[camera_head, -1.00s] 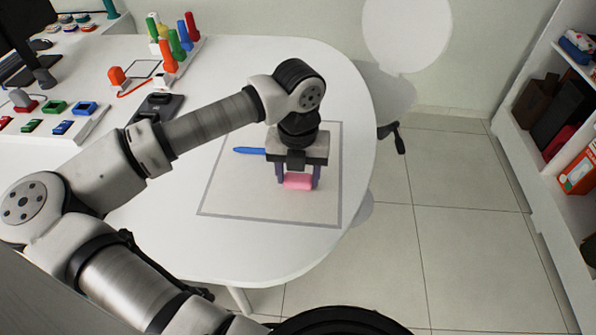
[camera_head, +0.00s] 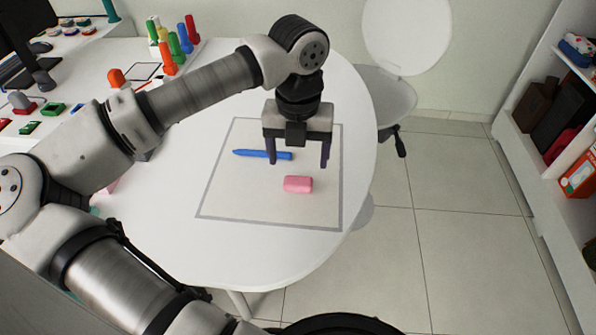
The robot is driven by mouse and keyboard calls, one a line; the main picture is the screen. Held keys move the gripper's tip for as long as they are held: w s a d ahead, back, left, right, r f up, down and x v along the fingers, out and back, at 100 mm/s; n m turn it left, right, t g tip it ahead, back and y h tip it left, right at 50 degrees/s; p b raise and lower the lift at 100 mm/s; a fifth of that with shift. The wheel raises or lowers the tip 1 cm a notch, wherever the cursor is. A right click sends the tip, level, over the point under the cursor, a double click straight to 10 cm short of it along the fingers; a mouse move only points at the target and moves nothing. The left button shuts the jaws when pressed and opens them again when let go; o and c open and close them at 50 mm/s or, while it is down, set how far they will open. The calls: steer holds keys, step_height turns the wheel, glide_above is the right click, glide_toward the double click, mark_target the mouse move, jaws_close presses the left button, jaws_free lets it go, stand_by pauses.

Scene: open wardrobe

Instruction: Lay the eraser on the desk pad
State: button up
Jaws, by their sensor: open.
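The pink eraser (camera_head: 298,184) lies on the desk pad (camera_head: 235,200), a pale sheet with a grey border on the white table. My gripper (camera_head: 298,165) is open and empty. It hangs above the pad, just behind and above the eraser, apart from it. A blue pen (camera_head: 262,154) lies on the pad behind the eraser, partly seen between my gripper's fingers.
The white table (camera_head: 190,245) has clear room in front of the pad. Colored upright pieces (camera_head: 175,42) stand on a rack at the back left. A white chair (camera_head: 405,40) stands behind the table's right edge. Shelves (camera_head: 575,120) are at the far right.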

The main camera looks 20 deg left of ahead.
step_height(320, 180, up, 6)
steer(key=shift+f+b, duration=0.1)
steer(key=shift+b, duration=0.2)
stand_by(0.3)
